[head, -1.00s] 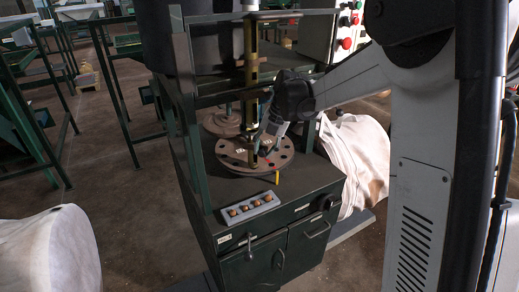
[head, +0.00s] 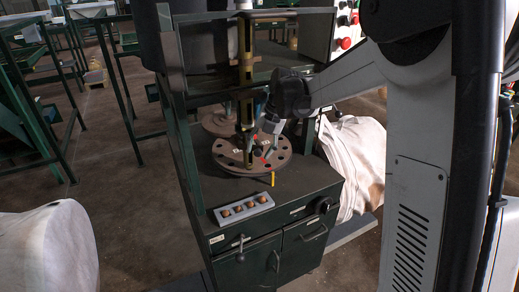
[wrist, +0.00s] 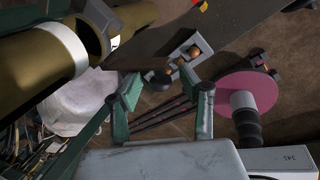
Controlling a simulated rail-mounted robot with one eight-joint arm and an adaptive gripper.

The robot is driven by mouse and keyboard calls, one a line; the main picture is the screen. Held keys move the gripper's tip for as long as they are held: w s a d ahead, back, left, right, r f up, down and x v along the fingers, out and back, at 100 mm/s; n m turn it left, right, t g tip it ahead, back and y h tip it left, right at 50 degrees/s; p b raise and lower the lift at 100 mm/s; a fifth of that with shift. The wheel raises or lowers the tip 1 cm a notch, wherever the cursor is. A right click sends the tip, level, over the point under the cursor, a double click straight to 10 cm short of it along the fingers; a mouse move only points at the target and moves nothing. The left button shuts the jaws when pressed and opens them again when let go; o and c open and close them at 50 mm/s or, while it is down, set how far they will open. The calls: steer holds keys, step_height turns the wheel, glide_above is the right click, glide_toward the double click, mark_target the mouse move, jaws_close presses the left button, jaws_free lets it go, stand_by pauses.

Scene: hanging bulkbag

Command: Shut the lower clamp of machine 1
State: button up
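The green machine (head: 262,222) stands in the middle of the head view. A brass column (head: 245,72) stands over its round holed disc (head: 228,160). The lower clamp is too small and partly covered by my gripper to make out, so I cannot tell its position. My gripper (head: 262,152) is just above the right part of the disc, close to the column.
A grey strip with several round knobs (head: 243,210) lies on the machine's front ledge, by a yellow peg (head: 272,179). A control box with red buttons (head: 345,43) is at upper right. White bags hang at the right (head: 352,160) and far left (head: 45,250).

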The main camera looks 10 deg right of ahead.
steer(key=shift+s+d+r, duration=0.1)
steer(key=shift+d+r, duration=0.05)
steer(key=shift+r, duration=0.35)
steer(key=s+d+r, duration=0.2)
steer(key=d, duration=0.4)
steer(key=s+d+r, duration=0.1)
steer(key=s+d, duration=0.2)
steer(key=d, duration=0.3)
steer(key=shift+s+r, duration=0.25)
steer(key=shift+r, duration=0.1)
